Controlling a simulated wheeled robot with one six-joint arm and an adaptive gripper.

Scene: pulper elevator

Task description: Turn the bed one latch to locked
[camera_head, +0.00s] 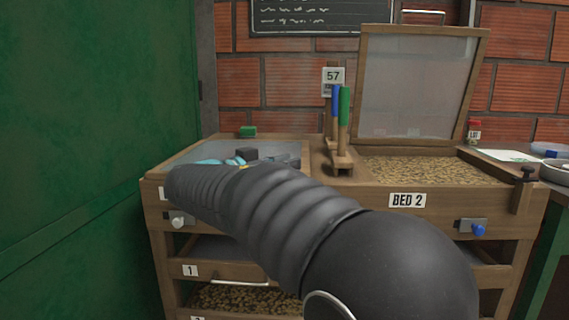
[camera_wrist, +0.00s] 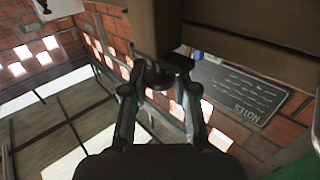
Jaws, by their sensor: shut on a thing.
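In the wrist view my gripper (camera_wrist: 162,80) is shut on a dark latch knob (camera_wrist: 179,64) at the edge of a brown wooden beam (camera_wrist: 240,45). The fingers hide part of the knob, and I cannot tell which way the latch is turned. In the head view bed one (camera_head: 153,192) is the left bed, with its framed lid (camera_head: 197,152) lying down. My dark ribbed arm crosses in front of it and hides its front and the held latch. My gripper cannot be made out clearly there.
Bed two (camera_head: 440,205) is at right, with its lid (camera_head: 418,85) raised over beans. A blue and a green-handled tool (camera_head: 344,105) stand between the beds. A white knob (camera_head: 178,221) and a blue knob (camera_head: 479,230) are on the front. A green panel (camera_head: 95,150) bounds the left.

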